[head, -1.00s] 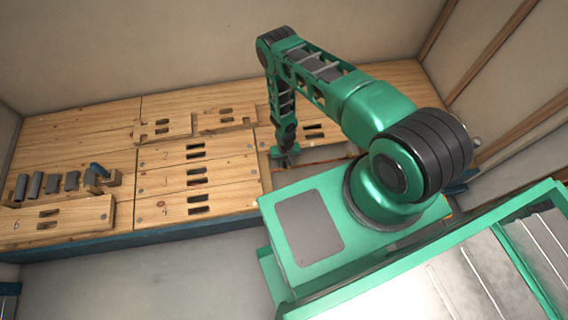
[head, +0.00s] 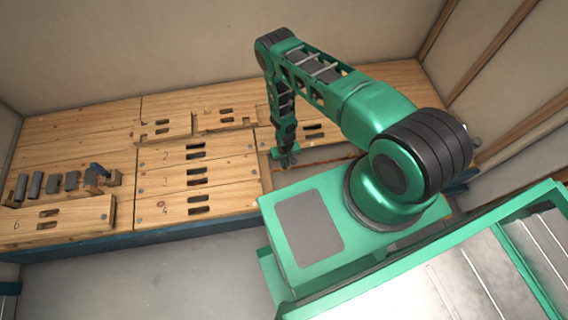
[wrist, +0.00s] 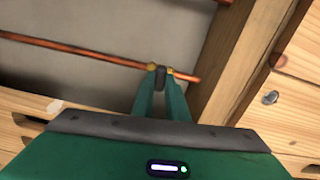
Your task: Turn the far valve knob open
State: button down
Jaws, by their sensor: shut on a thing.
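A dark valve knob (wrist: 161,77) sits on a copper pipe (wrist: 100,55) between brass fittings, in the wrist view. My gripper (wrist: 161,84) has its two green fingers shut on this knob, one on each side. In the head view my gripper (head: 286,157) is low over the pipe opening, beside the wooden panels, and hides the knob. The handle's exact angle is hard to make out.
A wooden post (wrist: 243,60) stands close right of the fingers. Slotted wooden panels (head: 170,155) and several grey cylinders (head: 53,183) lie to the left.

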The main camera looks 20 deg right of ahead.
jog(key=n, duration=0.4)
jog(key=shift+a, duration=0.1)
jog(key=n, duration=0.4)
jog(key=shift+n, duration=0.4)
jog(key=n, duration=0.4)
jog(key=shift+d+n, duration=0.2)
jog(key=shift+n, duration=1.7)
jog(key=shift+w+d, duration=0.1)
jog(key=c, duration=1.7)
grip_release()
jog(key=shift+c, duration=0.2)
